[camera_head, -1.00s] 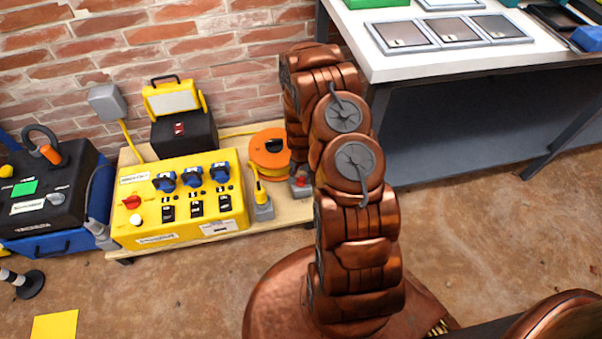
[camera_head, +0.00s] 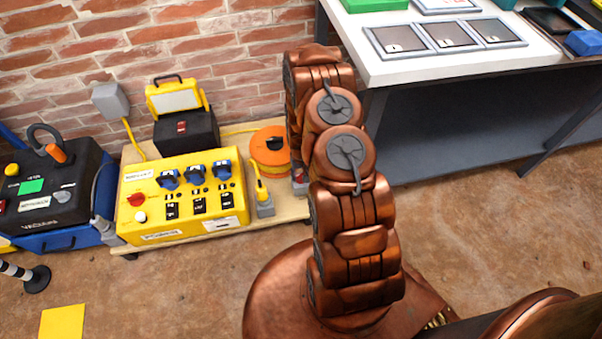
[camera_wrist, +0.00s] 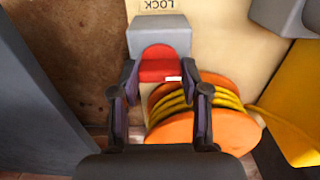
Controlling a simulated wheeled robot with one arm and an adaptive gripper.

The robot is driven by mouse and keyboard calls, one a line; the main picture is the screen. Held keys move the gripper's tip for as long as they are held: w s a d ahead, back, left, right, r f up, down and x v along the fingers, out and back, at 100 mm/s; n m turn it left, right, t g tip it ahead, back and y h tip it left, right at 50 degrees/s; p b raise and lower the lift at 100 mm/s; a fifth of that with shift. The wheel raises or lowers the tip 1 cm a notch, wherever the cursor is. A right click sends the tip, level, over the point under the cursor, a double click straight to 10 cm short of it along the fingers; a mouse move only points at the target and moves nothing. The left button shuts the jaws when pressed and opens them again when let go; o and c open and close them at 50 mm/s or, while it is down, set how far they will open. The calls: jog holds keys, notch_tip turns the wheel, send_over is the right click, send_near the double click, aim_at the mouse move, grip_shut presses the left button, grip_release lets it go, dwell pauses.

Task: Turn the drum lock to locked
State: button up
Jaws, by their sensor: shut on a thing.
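The drum lock is a grey block (camera_wrist: 158,32) with a red knob (camera_wrist: 160,65) that carries a small white mark, seen in the wrist view. An upside-down LOCK label (camera_wrist: 160,5) is beside the block. My gripper (camera_wrist: 160,76) has one finger on each side of the red knob and is shut on it. The orange cable drum (camera_wrist: 205,122) with yellow cable lies next to the knob. In the head view the drum (camera_head: 270,150) stands on a pallet-like board, and my arm hides the gripper and most of the lock.
A yellow socket box (camera_head: 183,200) and a black-and-yellow work lamp (camera_head: 185,120) stand left of the drum. A small grey-and-yellow switch (camera_head: 264,203) is in front of it. A white workbench (camera_head: 430,66) stands to the right. The floor in front is mostly clear.

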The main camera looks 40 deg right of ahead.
aim_at(301, 174)
jog(key=shift+s, duration=0.1)
jog(key=o, duration=1.1)
jog(key=shift+o, duration=0.2)
notch_tip(301, 174, up, 12)
dwell(0.3)
dwell(0.4)
